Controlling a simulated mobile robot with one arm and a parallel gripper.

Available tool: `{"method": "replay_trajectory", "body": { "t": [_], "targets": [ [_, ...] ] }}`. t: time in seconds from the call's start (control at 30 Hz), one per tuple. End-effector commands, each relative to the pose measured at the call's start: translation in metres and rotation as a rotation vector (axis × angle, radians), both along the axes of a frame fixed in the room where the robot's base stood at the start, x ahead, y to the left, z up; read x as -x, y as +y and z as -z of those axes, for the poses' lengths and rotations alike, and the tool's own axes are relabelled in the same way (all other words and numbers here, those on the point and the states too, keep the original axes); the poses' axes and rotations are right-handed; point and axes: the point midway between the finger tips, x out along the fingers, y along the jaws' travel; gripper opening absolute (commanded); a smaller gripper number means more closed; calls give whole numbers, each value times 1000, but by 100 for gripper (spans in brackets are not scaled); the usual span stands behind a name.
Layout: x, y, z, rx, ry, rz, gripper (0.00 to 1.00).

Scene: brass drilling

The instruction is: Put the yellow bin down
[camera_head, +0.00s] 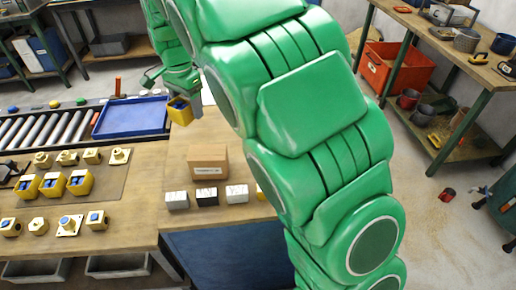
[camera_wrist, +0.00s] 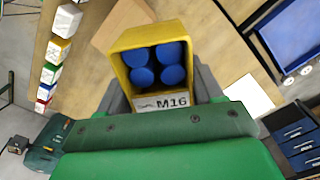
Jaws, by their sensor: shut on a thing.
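A small yellow bin (camera_head: 180,114) hangs in my gripper (camera_head: 181,93) at the upper left of centre in the head view, over or at the bench's far part. The wrist view shows the yellow bin (camera_wrist: 149,37) from above, with several blue round pieces inside and a white label reading M16. My gripper (camera_wrist: 160,92) is shut on the bin, its grey fingers on either side. Whether the bin's underside touches the bench is hidden.
A blue tray (camera_head: 131,117) lies left of the bin, by a roller conveyor (camera_head: 45,129). A cardboard box (camera_head: 208,161) and a row of small boxes (camera_head: 207,196) stand nearer. More yellow bins (camera_head: 79,183) stand left. Bare wood (camera_head: 155,165) lies between.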

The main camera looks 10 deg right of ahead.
Motion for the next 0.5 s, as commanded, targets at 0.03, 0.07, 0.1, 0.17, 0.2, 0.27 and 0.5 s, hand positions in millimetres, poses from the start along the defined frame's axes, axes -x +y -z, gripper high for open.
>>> {"method": "replay_trajectory", "body": {
  "t": [0.03, 0.07, 0.1, 0.17, 0.2, 0.27, 0.5],
  "targets": [
    [-3, -18, 0, 1, 1, 47, 34],
    [-4, -27, 0, 1, 1, 74, 34],
    [-5, -39, 0, 1, 2, 110, 34],
    [-7, -57, 0, 1, 2, 163, 34],
    [-9, -70, 0, 1, 2, 201, 34],
    [-10, -88, 0, 0, 2, 253, 34],
    [-8, -159, 1, 0, 1, 469, 34]
  ]
}}
